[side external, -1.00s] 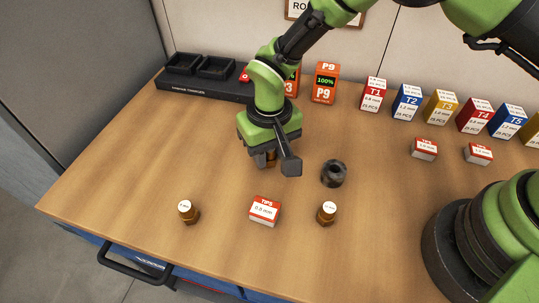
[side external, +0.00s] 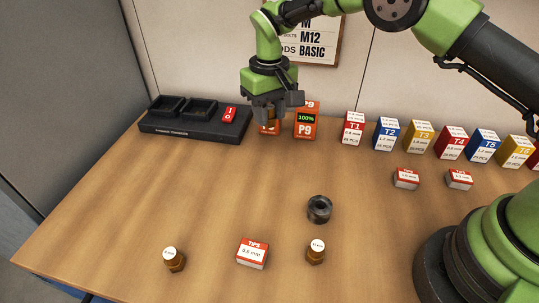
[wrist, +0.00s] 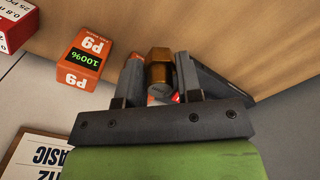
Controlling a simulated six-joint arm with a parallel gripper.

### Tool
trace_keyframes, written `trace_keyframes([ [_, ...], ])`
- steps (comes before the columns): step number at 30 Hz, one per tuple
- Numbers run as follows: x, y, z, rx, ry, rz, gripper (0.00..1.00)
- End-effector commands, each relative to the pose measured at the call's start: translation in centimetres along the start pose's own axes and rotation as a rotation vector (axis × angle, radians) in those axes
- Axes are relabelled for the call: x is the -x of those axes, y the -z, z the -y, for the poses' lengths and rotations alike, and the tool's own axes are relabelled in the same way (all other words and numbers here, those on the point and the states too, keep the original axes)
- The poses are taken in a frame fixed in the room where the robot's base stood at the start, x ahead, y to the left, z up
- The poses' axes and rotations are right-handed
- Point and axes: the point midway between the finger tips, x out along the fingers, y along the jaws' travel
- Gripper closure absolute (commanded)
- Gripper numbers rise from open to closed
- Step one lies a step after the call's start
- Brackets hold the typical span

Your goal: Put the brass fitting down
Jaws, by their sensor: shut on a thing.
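My gripper (side external: 270,108) is raised at the back of the bench, in front of an orange battery box. In the wrist view my gripper (wrist: 159,80) is shut on a brass fitting (wrist: 158,66), a hexagonal piece between the two fingers, clear of the bench. In the side view I cannot clearly separate the held fitting from the orange box behind it. Two other brass fittings with white labelled tops stand upright on the bench, one at front left (side external: 174,261) and one at front middle (side external: 316,254).
A red-and-white tips box (side external: 252,253) lies between the standing fittings. A dark ring (side external: 319,209) is behind. A black tray (side external: 190,127) with compartments and a red switch is at back left. Orange P9 box (side external: 307,122) and several coloured boxes line the back. The middle-left bench is clear.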

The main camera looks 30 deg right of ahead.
Motion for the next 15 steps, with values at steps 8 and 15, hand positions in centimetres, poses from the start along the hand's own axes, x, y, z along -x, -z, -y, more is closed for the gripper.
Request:
trace_keyframes([
  [8,-5.0,0.1,-0.2,0.001,0.000,0.004,0.92],
  [15,-8.0,0.0,-0.2,0.000,0.000,0.004,0.92],
])
